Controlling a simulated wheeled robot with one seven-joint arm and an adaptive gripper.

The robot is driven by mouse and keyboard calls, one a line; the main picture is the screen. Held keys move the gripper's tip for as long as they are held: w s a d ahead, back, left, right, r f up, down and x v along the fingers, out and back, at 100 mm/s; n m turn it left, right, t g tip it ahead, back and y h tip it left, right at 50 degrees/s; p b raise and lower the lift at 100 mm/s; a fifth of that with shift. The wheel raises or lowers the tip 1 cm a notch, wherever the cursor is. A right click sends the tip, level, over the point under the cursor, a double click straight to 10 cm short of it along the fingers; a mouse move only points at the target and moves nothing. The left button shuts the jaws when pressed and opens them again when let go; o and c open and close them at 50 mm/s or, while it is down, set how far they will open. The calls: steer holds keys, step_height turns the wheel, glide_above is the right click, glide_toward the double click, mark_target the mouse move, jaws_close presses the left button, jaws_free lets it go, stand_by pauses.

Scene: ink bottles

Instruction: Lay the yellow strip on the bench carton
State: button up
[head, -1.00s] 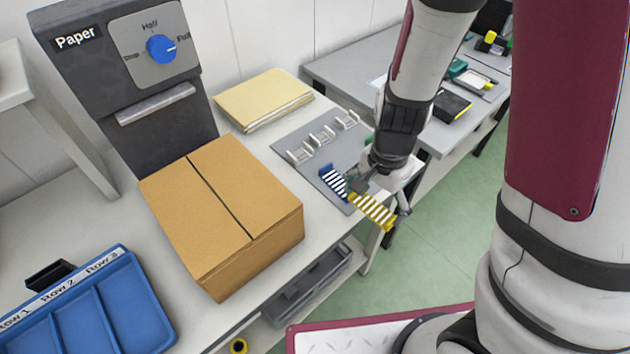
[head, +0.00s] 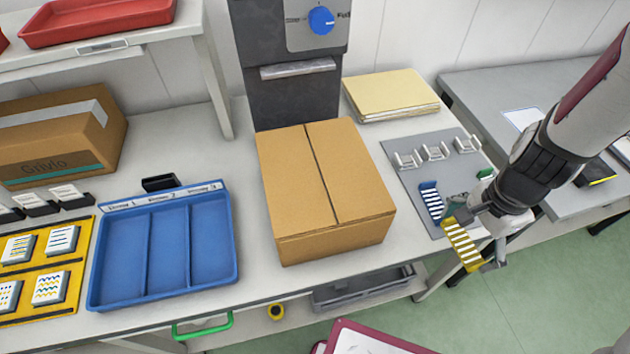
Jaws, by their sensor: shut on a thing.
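The yellow strip (head: 462,246) with white stripes is held in my gripper (head: 468,217), at the right front edge of the bench. My gripper is shut on the strip's upper end, and the strip hangs tilted out past the bench edge. The bench carton (head: 325,182) is a closed brown box with a dark seam across its top, standing on the bench to the left of my gripper. Its top is bare. The fingertips are partly hidden by the gripper body and the strip.
A blue striped strip (head: 430,201) lies on a grey plate (head: 408,181) with white holders, between carton and gripper. Yellow folders (head: 392,94) lie behind. A blue divided tray (head: 165,249) stands left of the carton. A second brown box (head: 62,135) sits at far left.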

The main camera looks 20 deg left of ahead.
mark_target(326, 177)
stand_by(0.3)
steer(key=w+d+n, duration=0.1)
steer(key=w+n, duration=0.2)
steer(key=w, duration=0.2)
steer(key=w+d+n, duration=0.1)
steer(key=w+n, duration=0.3)
steer(key=w, duration=0.1)
steer(key=w+d+n, duration=0.1)
steer(key=w+n, duration=0.2)
steer(key=w, duration=0.2)
steer(key=shift+w+r+n, duration=0.2)
steer(key=shift+r+n, duration=0.1)
steer(key=shift+r, duration=0.05)
steer(key=shift+a, duration=0.1)
